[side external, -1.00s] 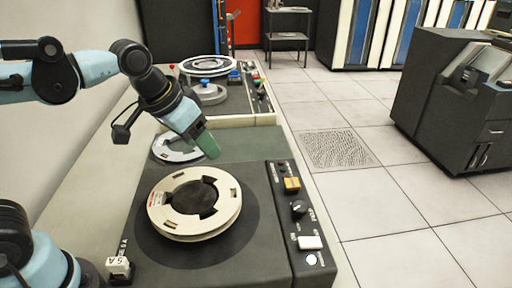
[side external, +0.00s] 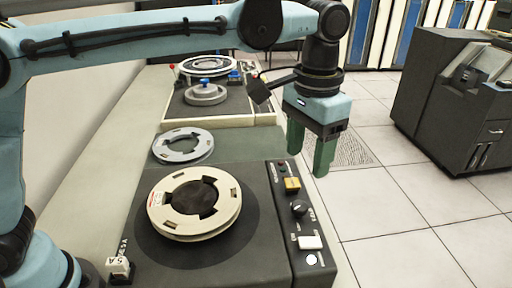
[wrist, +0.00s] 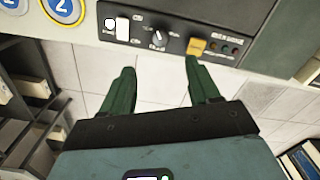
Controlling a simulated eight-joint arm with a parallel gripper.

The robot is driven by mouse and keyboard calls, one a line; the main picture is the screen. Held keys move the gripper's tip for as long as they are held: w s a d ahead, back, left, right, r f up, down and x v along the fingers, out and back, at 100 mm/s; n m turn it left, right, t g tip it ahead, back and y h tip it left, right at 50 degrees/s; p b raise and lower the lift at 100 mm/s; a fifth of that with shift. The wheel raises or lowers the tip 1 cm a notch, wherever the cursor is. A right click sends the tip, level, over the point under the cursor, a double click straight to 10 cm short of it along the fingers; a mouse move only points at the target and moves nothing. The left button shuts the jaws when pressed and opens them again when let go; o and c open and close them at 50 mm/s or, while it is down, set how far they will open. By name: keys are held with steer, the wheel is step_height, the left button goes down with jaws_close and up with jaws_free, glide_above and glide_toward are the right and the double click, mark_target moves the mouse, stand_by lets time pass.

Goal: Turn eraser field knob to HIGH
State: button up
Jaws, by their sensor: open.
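The knob (side external: 299,208) is a small round black dial with a white mark, on the dark control strip at the right side of the reel machine. It also shows in the wrist view (wrist: 158,39), above the gap between my fingers. The lettering beside it is too small to read. My gripper (side external: 308,160) has green fingers, points down and is open and empty. It is in the air above the upper part of the strip, apart from the knob. In the wrist view, its fingers (wrist: 160,75) stand spread on either side of the knob's line.
The strip carries a yellow button (side external: 292,184) and a white switch (side external: 310,242). A cream reel (side external: 232,214) sits on the machine's turntable. A grey reel (side external: 183,146) lies behind it. A second machine (side external: 236,108) stands farther back. Open tiled floor (side external: 390,225) lies to the right.

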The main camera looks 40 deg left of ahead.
mark_target(300, 206)
step_height(300, 206, down, 12)
steer(key=shift+r, duration=0.25)
stand_by(0.4)
steer(key=c, duration=1)
steer(key=shift+c, duration=0.2)
steer(key=shift+m, duration=0.3)
steer(key=m, duration=0.5)
steer(key=shift+m, duration=0.4)
steer(key=m, duration=0.5)
steer(key=shift+m, duration=0.4)
